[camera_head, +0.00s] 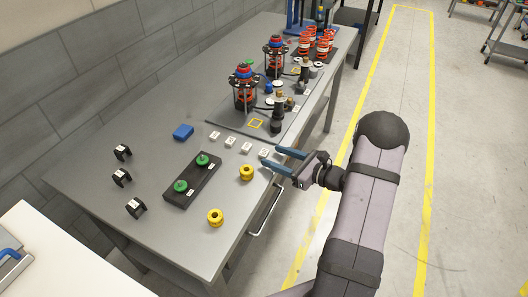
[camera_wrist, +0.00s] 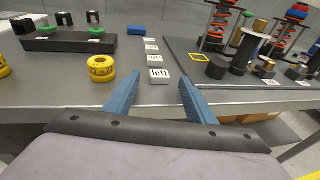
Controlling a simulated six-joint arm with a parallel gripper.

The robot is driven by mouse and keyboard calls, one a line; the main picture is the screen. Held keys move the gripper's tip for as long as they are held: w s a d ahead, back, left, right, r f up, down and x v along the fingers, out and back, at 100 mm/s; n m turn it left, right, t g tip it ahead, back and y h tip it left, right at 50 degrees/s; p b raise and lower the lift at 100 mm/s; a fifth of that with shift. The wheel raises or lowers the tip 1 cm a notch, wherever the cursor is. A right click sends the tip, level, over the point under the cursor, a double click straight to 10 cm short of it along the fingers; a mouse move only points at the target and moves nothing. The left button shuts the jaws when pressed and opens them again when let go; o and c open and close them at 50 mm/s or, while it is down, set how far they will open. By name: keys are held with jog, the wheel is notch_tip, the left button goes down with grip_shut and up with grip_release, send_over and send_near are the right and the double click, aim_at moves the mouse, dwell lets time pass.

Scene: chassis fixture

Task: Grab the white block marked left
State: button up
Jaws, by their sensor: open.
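The white block marked left (camera_wrist: 158,73) lies on the grey table near its front edge. In the wrist view it shows between and just beyond my blue fingertips, with its label facing me. In the head view it is the nearest block (camera_head: 263,152) to my gripper (camera_head: 271,158), at the end of a row. My gripper is open and empty, its two fingers reaching over the table edge. In the wrist view my gripper (camera_wrist: 161,80) has one finger on each side of the block's line, apart from it.
Several other white labelled blocks (camera_head: 230,142) continue the row away from me. A yellow ring (camera_head: 246,172) and a black tray with green knobs (camera_head: 193,180) stand to the left. A dark plate (camera_head: 222,119) with spring assemblies lies to the right. A blue block (camera_head: 183,132) sits farther back.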

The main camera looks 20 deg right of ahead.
aim_at(265, 153)
jog(key=shift+p+x, duration=0.45)
jog(key=shift+x, duration=1.25)
jog(key=shift+c, duration=0.5)
jog(key=c, duration=1.1)
jog(key=shift+o, duration=0.2)
jog(key=shift+r, duration=0.2)
